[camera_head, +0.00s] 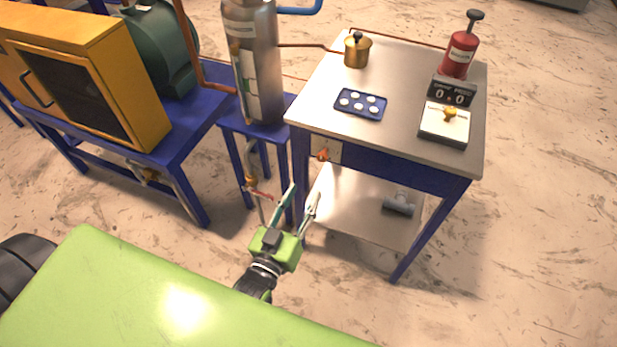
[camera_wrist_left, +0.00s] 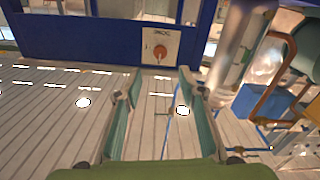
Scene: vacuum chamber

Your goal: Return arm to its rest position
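My left gripper (camera_head: 304,192) is green and black and reaches forward, just in front of the blue-framed work table (camera_head: 413,82). Its two fingers are spread apart with nothing between them. The left wrist view also shows the open fingers (camera_wrist_left: 160,76). Beyond the fingertips is an orange-red knob (camera_head: 322,155) on a pale plate on the table's blue front. The knob also shows in the wrist view (camera_wrist_left: 159,51), apart from the fingers. My right gripper is in neither view.
On the work table are a brass pot (camera_head: 357,50), a blue tray (camera_head: 347,103) with white discs, a red cylinder (camera_head: 460,55) and a gauge box (camera_head: 445,124). A steel cylinder (camera_head: 250,62) and a yellow cabinet (camera_head: 100,85) stand left. Floor at right is clear.

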